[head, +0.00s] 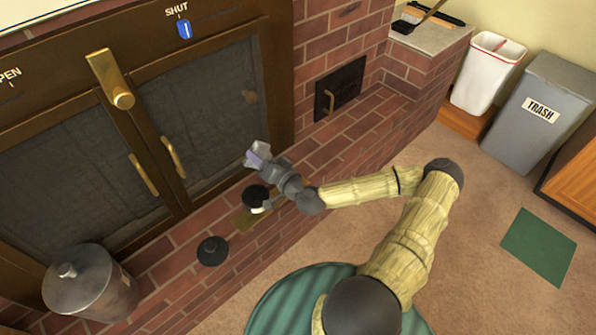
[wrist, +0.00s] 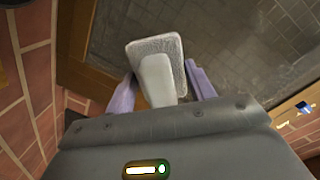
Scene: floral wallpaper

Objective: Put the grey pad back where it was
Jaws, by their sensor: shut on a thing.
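The grey pad (wrist: 172,47) is a pale, rounded square with a lighter block on its near face. It is between the two purple fingers of my gripper (wrist: 160,90) in the wrist view, and the gripper is shut on it. In the head view my gripper (head: 257,155) is in front of the right fireplace door, above the brick ledge. The pad is small there and hard to separate from the fingers.
The brick ledge (head: 340,150) runs below the glass fireplace doors (head: 215,110), which have brass handles. On the ledge are a metal canister (head: 90,285), a black round object (head: 212,251) and a black-and-white object (head: 256,197). Bins stand at right.

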